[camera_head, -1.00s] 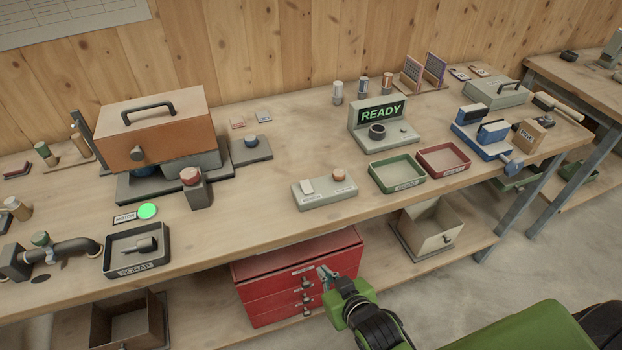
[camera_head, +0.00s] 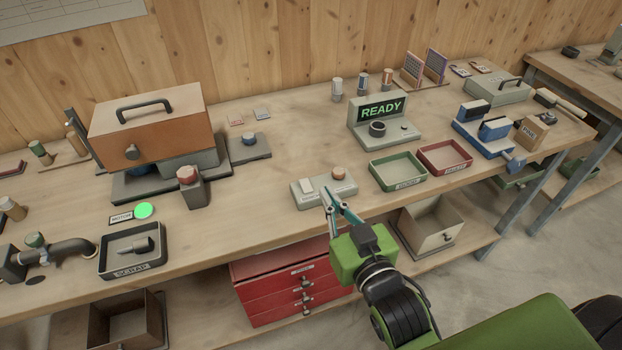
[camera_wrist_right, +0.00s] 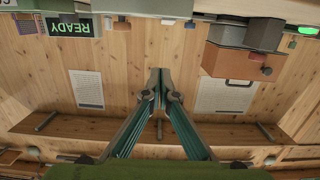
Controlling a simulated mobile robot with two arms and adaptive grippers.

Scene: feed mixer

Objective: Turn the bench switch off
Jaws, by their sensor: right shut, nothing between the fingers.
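The switch box (camera_head: 323,187) is a low grey-beige box near the front edge of the bench (camera_head: 250,210). It carries a pale rocker (camera_head: 305,194) on its left and a round reddish-brown knob (camera_head: 338,173) on its right. My right gripper (camera_head: 327,193) is at the front of this box, its fingers together and empty; whether they touch the box I cannot tell. The fingers also show closed in the right wrist view (camera_wrist_right: 160,75). A round green light (camera_head: 145,211) glows beside a small label at the left. My left gripper is not in view.
A READY display unit (camera_head: 381,112) stands behind, lit green. A green tray (camera_head: 397,172) and a red tray (camera_head: 445,156) lie right of the switch box. An orange-lidded machine (camera_head: 152,125) and a scrap tray (camera_head: 131,250) are at the left. Red drawers (camera_head: 285,285) stand below.

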